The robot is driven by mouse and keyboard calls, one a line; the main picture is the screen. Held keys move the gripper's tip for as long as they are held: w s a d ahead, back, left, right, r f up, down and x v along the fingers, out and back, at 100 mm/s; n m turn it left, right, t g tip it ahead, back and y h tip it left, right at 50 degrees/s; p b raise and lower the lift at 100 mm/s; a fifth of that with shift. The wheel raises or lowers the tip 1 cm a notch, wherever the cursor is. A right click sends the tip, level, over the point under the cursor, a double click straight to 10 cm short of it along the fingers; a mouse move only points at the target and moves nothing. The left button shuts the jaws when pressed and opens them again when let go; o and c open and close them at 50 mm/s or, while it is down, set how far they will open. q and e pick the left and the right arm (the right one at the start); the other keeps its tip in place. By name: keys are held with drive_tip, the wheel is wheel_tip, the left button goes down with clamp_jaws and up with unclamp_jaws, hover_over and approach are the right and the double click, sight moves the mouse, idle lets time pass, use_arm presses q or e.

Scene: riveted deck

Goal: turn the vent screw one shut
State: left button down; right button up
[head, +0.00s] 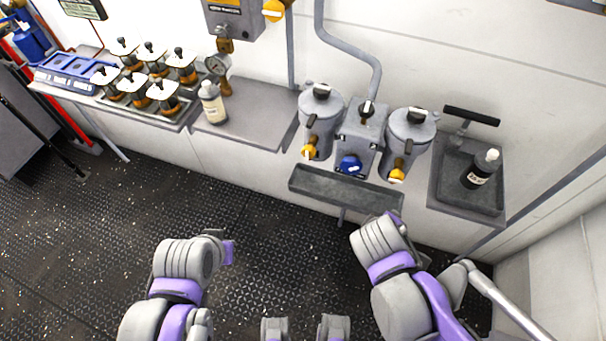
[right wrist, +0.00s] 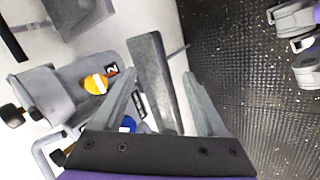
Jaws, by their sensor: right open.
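The right canister (right wrist: 55,95), near a "2" label, is left of the fingers there. My left gripper (head: 229,251) is low over the deck, its fingers not clear.
Between the canisters is a grey block with a blue handle (head: 349,165). Yellow handles (head: 309,151) hang under the canisters. The trough (head: 345,190) juts out in front. A dark bottle (head: 481,169) stands in a right-hand tray; a pale bottle (head: 213,106) stands left. Open deck lies below.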

drive_tip(key=w+a+f+n+t+h+b, duration=0.2)
drive_tip(key=w+a+f+n+t+b, duration=0.1)
drive_tip(key=w+a+n+b, duration=0.25)
drive_tip(key=n+t+b, duration=0.5)
drive_tip(key=n+t, duration=0.3)
drive_tip(key=n, duration=0.7)
approach(307, 156)
drive_tip(key=x, duration=1)
drive_tip(key=shift+w+b, duration=0.2)
drive_tip(key=shift+b, duration=0.1)
use_arm(q)
wheel_tip(307, 156, down, 14)
drive_tip(key=shift+w+r+g, duration=0.2)
drive_tip(key=shift+g, duration=0.2)
use_arm(e)
clamp_jaws()
